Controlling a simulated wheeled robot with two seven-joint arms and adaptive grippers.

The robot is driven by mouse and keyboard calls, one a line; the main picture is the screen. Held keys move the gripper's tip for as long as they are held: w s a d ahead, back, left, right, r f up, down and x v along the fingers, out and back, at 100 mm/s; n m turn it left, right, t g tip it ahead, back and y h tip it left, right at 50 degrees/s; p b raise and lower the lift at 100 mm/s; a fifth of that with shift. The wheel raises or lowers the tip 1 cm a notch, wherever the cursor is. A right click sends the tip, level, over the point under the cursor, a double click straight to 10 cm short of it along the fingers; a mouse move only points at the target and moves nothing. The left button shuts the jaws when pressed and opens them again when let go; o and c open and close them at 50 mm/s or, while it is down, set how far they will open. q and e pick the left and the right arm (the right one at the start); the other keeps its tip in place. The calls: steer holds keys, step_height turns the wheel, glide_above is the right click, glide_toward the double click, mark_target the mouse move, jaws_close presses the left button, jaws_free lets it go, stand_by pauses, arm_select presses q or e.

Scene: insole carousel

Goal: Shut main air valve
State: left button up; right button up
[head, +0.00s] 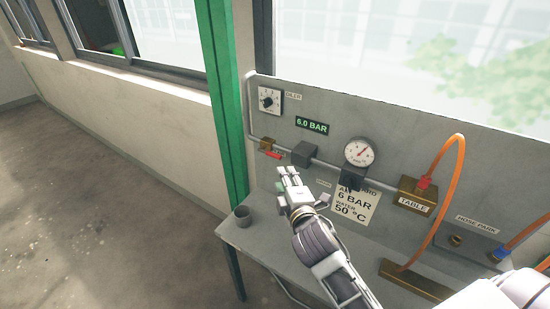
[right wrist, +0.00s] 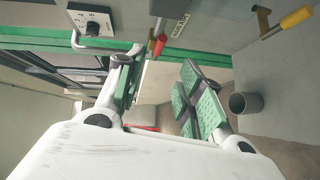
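The air valve (head: 267,143) is a small brass body on the grey pipe at the panel's left, with a red lever (head: 273,155). In the head view the lever lies roughly along the pipe. The red lever also shows in the right wrist view (right wrist: 159,44), beyond the fingertips. My right gripper (head: 287,174) is in front of the panel, just below and right of the lever. In the right wrist view its green-padded fingers (right wrist: 155,75) are spread apart with nothing between them. I see no contact with the lever. My left gripper is not in view.
A grey block (head: 303,154), a gauge (head: 360,152) and a brass TABLE block (head: 415,196) with an orange hose (head: 447,190) line the panel. A yellow handle (right wrist: 297,17) shows in the right wrist view.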

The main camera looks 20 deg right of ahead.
steer(key=shift+w, duration=0.15)
steer(key=p, duration=0.2)
glide_toward(275, 157)
steer(key=shift+w, duration=1.05)
steer(key=shift+w+d+f+p, duration=0.2)
steer(key=shift+w+f, duration=0.05)
steer(key=shift+w, duration=1.05)
steer(key=shift+w+d+f+p, duration=0.15)
steer(key=shift+w+f, duration=0.05)
steer(key=shift+w, duration=1.1)
steer(key=shift+w+d+f+p, duration=0.2)
steer(key=shift+w+f, duration=0.05)
steer(key=shift+w, duration=1.05)
jaws_close()
